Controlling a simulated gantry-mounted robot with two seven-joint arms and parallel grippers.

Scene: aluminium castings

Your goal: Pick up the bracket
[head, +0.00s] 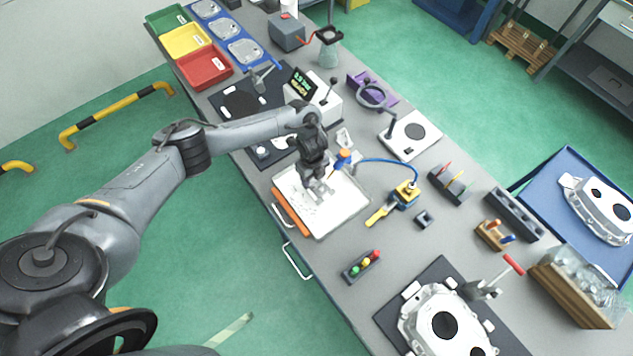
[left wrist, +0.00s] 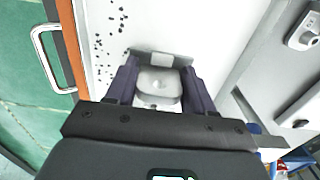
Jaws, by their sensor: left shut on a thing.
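The bracket (left wrist: 158,84) is a small pale grey metal piece with a rounded body and a flat upright plate. In the left wrist view it sits between the two dark fingers of my left gripper (left wrist: 158,92), which is shut on it. In the head view my left gripper (head: 318,190) points down over a white tray (head: 340,212), and the bracket there is small and partly hidden by the gripper. I cannot tell whether the bracket still touches the tray. My right gripper is not in view.
Dark specks (left wrist: 112,30) lie on the tray. An orange strip (head: 290,212) runs along its left edge. A blue-and-orange bottle (head: 343,157) stands close behind. A yellow tool (head: 405,195) with a blue hose lies to the right. A traffic-coloured block (head: 362,265) stands nearer the front edge.

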